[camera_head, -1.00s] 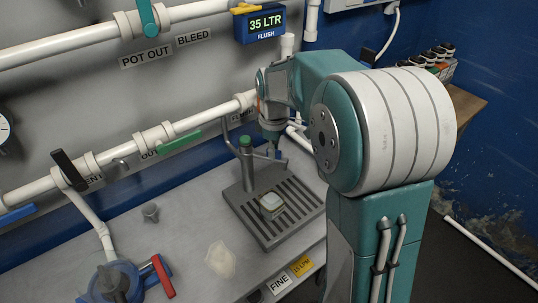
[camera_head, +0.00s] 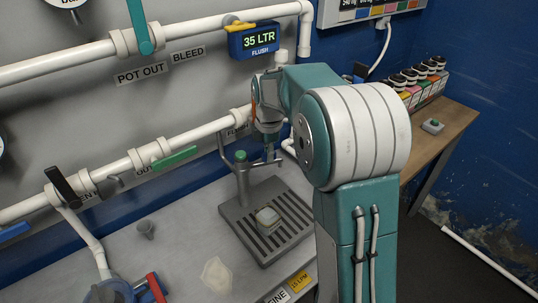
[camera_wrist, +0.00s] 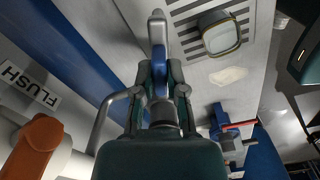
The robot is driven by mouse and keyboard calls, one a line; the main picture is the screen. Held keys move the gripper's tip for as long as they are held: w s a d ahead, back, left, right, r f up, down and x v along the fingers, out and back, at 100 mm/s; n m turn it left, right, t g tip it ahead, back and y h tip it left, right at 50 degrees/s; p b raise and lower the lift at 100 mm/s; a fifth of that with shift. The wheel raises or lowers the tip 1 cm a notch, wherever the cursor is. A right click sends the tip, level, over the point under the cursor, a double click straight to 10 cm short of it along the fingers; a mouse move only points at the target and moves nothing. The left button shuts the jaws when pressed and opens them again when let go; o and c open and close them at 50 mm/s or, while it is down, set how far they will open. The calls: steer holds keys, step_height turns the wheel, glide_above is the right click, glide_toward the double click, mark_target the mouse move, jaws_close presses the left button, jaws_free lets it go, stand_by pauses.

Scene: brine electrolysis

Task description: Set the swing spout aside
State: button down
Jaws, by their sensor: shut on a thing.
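The swing spout (camera_head: 242,182) is a grey post with a green cap, standing at the back of a slotted drain tray (camera_head: 283,253). Its arm reaches right from the post to my gripper (camera_head: 268,153), at the back of the tray. In the wrist view my gripper (camera_wrist: 158,82) is shut on the spout, whose grey end (camera_wrist: 157,28) sticks out beyond the fingers. The exact contact is partly hidden by the fingers. A small pale-topped square container (camera_head: 267,217) sits on the tray grate, apart from the gripper; it also shows in the wrist view (camera_wrist: 221,37).
White pipes (camera_head: 180,134) with valves run along the wall behind, under a blue flush display (camera_head: 255,41). A pale patch (camera_head: 216,275) and a small grey piece (camera_head: 146,229) lie on the counter. A wooden bench (camera_head: 455,118) with several bottles stands right.

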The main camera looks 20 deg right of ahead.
stand_by(0.4)
steer(key=c, duration=0.7)
jaws_free()
step_height(320, 180, up, 12)
steer(key=shift+w+f, duration=0.1)
